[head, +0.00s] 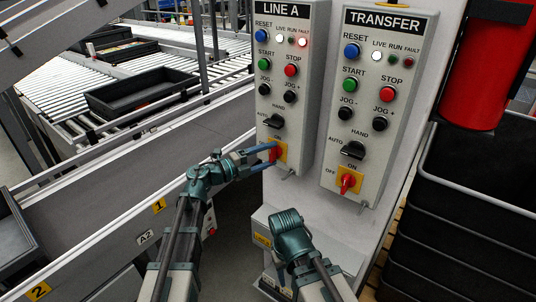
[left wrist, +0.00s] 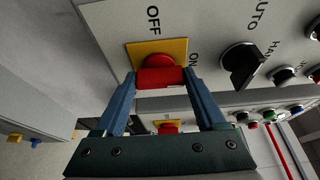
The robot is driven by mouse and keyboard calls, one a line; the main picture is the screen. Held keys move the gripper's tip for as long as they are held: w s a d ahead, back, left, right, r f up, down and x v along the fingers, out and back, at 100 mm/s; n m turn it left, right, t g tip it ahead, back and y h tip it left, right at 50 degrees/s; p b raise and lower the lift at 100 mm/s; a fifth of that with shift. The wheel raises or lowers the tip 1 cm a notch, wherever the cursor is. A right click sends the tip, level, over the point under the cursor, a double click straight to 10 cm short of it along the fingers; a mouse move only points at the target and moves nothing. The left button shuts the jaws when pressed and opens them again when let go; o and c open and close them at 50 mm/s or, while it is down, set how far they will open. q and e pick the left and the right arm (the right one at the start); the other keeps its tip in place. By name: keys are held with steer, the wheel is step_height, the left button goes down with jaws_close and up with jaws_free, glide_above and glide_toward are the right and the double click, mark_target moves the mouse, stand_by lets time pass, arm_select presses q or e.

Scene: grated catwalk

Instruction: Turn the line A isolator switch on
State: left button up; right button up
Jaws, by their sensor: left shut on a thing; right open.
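The LINE A panel (head: 288,90) stands at the middle of the head view. Its isolator switch is a red handle on a yellow plate (head: 283,147) near the panel's bottom, partly hidden by my gripper. My left gripper (head: 274,153) is shut on the red handle. In the left wrist view the red handle (left wrist: 160,77) sits between both blue fingers, in front of the yellow plate (left wrist: 174,48), with OFF and ON labels beside it. I cannot tell its exact angle. My right gripper (head: 288,221) is below the panel, apart from it, its fingers not clearly visible.
The TRANSFER panel (head: 378,100) stands close on the right with its own red isolator handle (head: 346,183). LINE A's black selector (head: 272,121) is just above the gripper. Stacked black crates (head: 455,230) are at right; a roller conveyor (head: 165,60) is at left.

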stand_by(0.3)
arm_select(q)
steer(key=o, duration=1.3)
steer(key=v, duration=1.4)
steer(key=shift+w, duration=0.1)
